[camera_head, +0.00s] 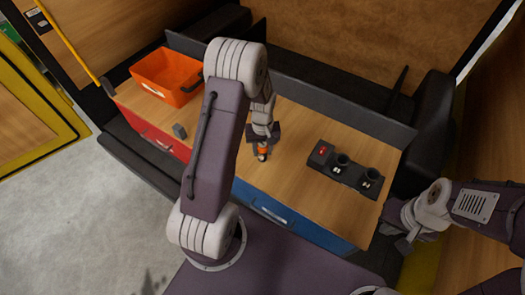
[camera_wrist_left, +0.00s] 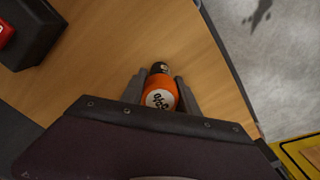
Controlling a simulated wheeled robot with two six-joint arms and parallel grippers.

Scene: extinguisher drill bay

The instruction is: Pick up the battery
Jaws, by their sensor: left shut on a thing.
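The battery (camera_head: 263,149) is a small orange cylinder with a dark end, near the front edge of the wooden worktop. In the left wrist view the battery (camera_wrist_left: 161,92) shows its orange body, a white label and a black end. My left gripper (camera_head: 262,152) is around it, with one finger on each side, and is shut on it. The fingers also show in the left wrist view (camera_wrist_left: 160,88). Whether the battery touches the worktop is hard to tell. My right gripper (camera_head: 400,238) is at the right, apart from the worktop; its fingers are too unclear to read.
A black holder with round wells (camera_head: 345,168) and a red label stands right of the battery. An orange bin (camera_head: 166,78) stands at the back left. Bare worktop (camera_head: 300,125) lies between bin and holder.

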